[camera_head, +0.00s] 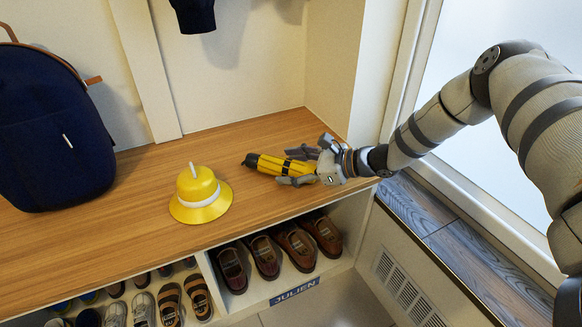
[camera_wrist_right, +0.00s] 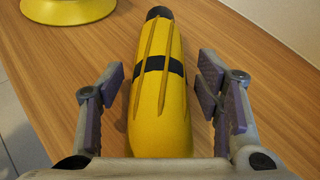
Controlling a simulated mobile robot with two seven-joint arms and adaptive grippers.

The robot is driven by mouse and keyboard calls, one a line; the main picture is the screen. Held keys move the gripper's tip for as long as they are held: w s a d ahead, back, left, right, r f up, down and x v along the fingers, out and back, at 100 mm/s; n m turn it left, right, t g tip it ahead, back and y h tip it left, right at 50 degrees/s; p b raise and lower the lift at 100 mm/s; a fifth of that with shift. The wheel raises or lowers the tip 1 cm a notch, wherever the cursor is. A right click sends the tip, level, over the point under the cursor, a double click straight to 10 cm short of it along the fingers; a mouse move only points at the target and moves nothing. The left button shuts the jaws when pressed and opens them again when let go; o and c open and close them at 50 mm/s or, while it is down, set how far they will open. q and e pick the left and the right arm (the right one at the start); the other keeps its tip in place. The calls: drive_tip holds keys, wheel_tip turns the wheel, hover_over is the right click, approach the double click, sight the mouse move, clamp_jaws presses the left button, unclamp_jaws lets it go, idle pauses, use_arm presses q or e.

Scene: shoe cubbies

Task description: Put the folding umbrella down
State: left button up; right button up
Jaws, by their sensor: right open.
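The folding umbrella (camera_head: 268,164) is yellow with a dark band and a dark handle end. It lies on the wooden bench top (camera_head: 132,228) near the right end. My right gripper (camera_head: 290,168) is open around it, with one finger on each side. In the right wrist view the umbrella (camera_wrist_right: 160,100) lies lengthwise between the open fingers (camera_wrist_right: 162,95), with a gap visible on both sides. The umbrella's near end is partly hidden by the gripper body. My left gripper is not in view.
A yellow hat (camera_head: 200,196) with a white band sits left of the umbrella. A dark blue backpack (camera_head: 55,130) stands at the far left. Shoe cubbies with several shoes (camera_head: 265,257) lie below the bench edge. A side wall (camera_head: 330,75) rises behind the gripper.

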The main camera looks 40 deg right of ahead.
drive_tip(key=p+v, duration=0.4)
drive_tip(key=v, duration=0.7)
drive_tip(key=shift+s+d+r+p, duration=0.1)
drive_tip(key=shift+s+r+p, duration=0.05)
drive_tip(key=shift+r+p, duration=0.2)
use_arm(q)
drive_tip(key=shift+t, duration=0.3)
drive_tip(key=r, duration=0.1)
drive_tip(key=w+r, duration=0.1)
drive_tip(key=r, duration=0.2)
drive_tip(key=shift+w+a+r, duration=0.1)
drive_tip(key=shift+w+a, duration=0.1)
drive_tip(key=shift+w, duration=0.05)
use_arm(e)
drive_tip(key=shift+s+f, duration=0.15)
drive_tip(key=shift+s, duration=0.05)
